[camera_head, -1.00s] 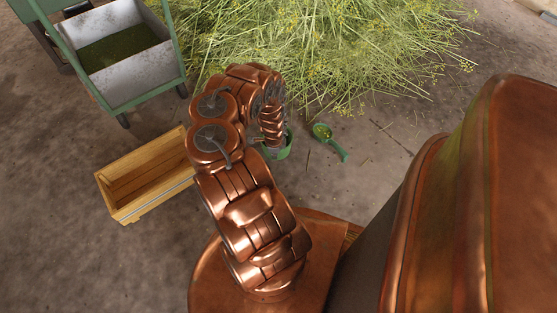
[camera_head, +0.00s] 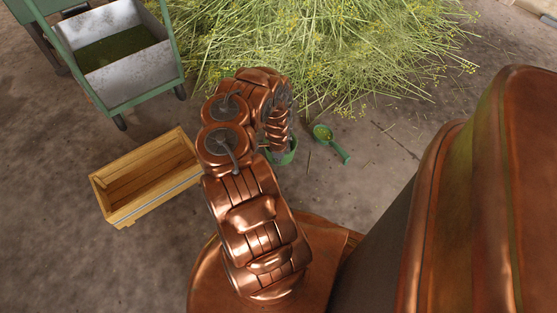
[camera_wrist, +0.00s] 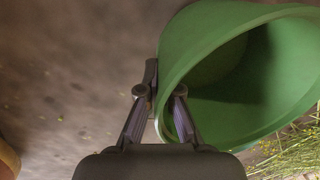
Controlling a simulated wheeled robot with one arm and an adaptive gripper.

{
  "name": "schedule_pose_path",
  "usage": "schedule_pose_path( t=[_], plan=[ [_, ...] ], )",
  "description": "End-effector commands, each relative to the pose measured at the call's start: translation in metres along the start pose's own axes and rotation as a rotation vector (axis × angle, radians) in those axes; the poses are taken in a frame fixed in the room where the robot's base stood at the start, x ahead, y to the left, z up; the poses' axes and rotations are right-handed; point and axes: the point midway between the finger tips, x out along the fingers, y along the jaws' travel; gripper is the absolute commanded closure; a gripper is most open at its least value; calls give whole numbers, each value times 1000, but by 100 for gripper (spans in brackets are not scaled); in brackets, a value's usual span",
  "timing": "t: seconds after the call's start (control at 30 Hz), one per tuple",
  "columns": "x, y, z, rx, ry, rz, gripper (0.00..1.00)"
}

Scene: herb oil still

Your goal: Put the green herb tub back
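The green herb tub (camera_head: 289,153) is on or just above the floor beside my wrist, partly hidden by my arm in the head view. In the wrist view the tub (camera_wrist: 215,50) fills the upper right, its open mouth turned toward the right and its inside dark. My gripper (camera_wrist: 165,90) has its two fingers close together at the tub's near left edge, with the green wall between them; it looks shut on the wall. The fingertips are hidden in the head view. I cannot tell whether the tub is clear of the floor.
An empty wooden crate (camera_head: 183,183) sits on the floor at left. A green-framed cart with a grey bin (camera_head: 146,75) stands behind it. A green scoop (camera_head: 338,150) lies right of the tub. A herb heap (camera_head: 330,40) spreads behind. A large copper vessel (camera_head: 480,200) blocks the right.

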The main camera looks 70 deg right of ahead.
Motion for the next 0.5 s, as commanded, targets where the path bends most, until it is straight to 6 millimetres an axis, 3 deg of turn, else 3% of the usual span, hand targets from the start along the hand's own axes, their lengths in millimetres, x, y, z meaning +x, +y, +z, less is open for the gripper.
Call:
schedule_pose_path(
  t=[0.07, 0.33, 0.5],
  plan=[
    [3, 0, 0, -1, 0, 0, 100],
    [2, 0, 0, 0, 0, 0, 70],
    [2, 0, 0, 0, 0, 0, 69]
  ],
)
